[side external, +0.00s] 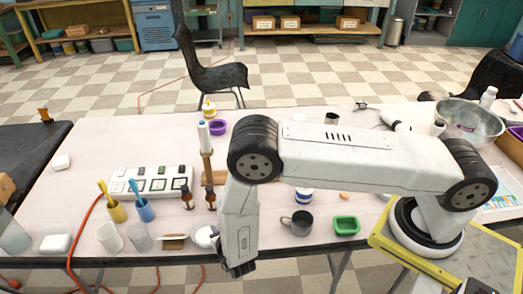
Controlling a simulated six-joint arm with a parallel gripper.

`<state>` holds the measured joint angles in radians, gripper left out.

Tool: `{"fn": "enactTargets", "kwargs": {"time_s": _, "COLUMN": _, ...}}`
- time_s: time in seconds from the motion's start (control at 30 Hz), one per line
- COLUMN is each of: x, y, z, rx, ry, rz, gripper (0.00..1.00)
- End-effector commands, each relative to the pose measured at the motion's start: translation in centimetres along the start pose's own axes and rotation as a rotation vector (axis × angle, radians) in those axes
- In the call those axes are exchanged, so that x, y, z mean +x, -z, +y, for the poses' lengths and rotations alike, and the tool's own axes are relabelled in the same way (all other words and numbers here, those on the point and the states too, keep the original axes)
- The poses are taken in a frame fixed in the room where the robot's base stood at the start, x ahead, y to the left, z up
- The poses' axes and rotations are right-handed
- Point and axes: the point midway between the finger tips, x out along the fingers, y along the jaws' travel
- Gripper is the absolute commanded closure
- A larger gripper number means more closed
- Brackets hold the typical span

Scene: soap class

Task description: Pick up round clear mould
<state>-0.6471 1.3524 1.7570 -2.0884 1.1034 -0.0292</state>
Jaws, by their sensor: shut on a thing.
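My arm reaches left across the table and bends down near the front edge. Its lower link and wrist hide my gripper, so the fingers and whatever is between them do not show. A round whitish piece (203,236) sits at the front edge just left of my wrist, partly covered by it. I cannot tell whether it is the round clear mould. A pale translucent cup (110,237) and another one (139,237) stand farther left.
The table's left back area is clear.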

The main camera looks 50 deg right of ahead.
Motion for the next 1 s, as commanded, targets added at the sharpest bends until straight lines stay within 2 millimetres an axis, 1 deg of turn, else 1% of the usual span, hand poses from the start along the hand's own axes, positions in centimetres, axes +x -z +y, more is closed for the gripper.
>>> {"fn": "enactTargets", "kwargs": {"time_s": 0.27, "x": -0.4, "y": -0.8, "z": 0.0, "rx": -0.001, "ry": 0.000, "rz": 0.001, "gripper": 1.00}}
{"fn": "enactTargets", "kwargs": {"time_s": 0.5, "x": -1.4, "y": -2.9, "z": 0.1, "rx": 0.000, "ry": -0.001, "rz": -0.002, "gripper": 1.00}}
{"fn": "enactTargets", "kwargs": {"time_s": 0.67, "x": -3.2, "y": -3.9, "z": -0.9, "rx": -0.002, "ry": -0.001, "rz": -0.002, "gripper": 1.00}}
{"fn": "enactTargets", "kwargs": {"time_s": 1.0, "x": -8.1, "y": -6.5, "z": -3.4, "rx": -0.003, "ry": -0.001, "rz": -0.002, "gripper": 1.00}}
